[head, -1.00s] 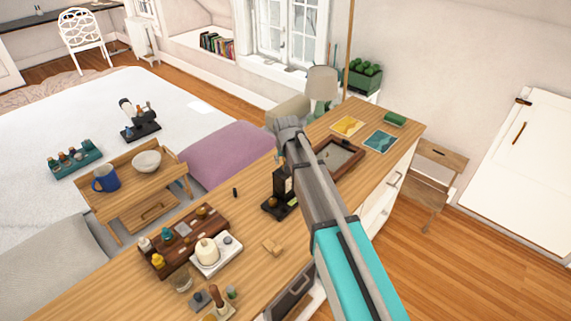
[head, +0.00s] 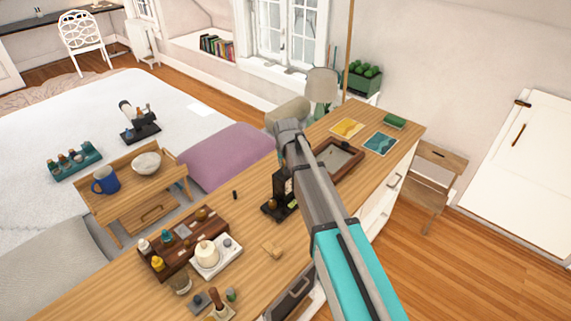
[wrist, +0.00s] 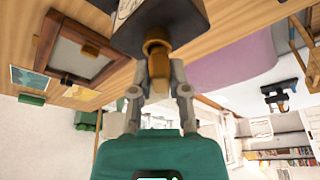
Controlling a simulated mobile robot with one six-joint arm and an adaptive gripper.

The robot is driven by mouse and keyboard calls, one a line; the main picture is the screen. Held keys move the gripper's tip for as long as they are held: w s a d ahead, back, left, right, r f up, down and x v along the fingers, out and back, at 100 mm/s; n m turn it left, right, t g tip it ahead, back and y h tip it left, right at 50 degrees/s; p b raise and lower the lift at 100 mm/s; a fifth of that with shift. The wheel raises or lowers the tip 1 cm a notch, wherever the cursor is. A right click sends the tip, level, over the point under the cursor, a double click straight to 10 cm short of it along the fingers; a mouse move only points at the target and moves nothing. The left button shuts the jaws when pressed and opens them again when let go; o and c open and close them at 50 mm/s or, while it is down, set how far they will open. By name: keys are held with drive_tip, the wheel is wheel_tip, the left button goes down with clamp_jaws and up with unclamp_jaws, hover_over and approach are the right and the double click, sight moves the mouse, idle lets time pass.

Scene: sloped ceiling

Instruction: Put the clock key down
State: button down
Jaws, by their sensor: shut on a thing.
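In the wrist view my gripper (wrist: 158,78) is shut on a small brass and tan piece, which I take to be the clock key (wrist: 158,66). Its far end is close to a dark block with a pale round face, which looks like the clock (wrist: 160,22); whether they touch I cannot tell. In the head view my arm hides the gripper and the key. The dark clock stand (head: 277,207) shows beside my arm on the wooden counter (head: 330,262), with a brass round part at its front.
A framed tray (head: 343,158) lies behind the clock. A blue card (head: 380,144), a yellow card (head: 347,128) and a green box (head: 394,121) lie at the far end. A brown organiser (head: 165,262) and a white tray (head: 222,262) stand nearer.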

drive_tip(key=shift+r, duration=0.2)
drive_tip(key=shift+r+p, duration=0.75)
drive_tip(key=shift+p, duration=0.2)
drive_tip(key=s+d+r+p, duration=0.4)
drive_tip(key=s+r+p, duration=0.7)
drive_tip(key=s, duration=0.2)
drive_tip(key=shift+s, duration=0.25)
wheel_tip(320, 180, down, 15)
drive_tip(key=b, duration=1.4)
drive_tip(key=shift+r+b, duration=0.2)
drive_tip(key=shift+b, duration=0.1)
drive_tip(key=shift+a, duration=0.2)
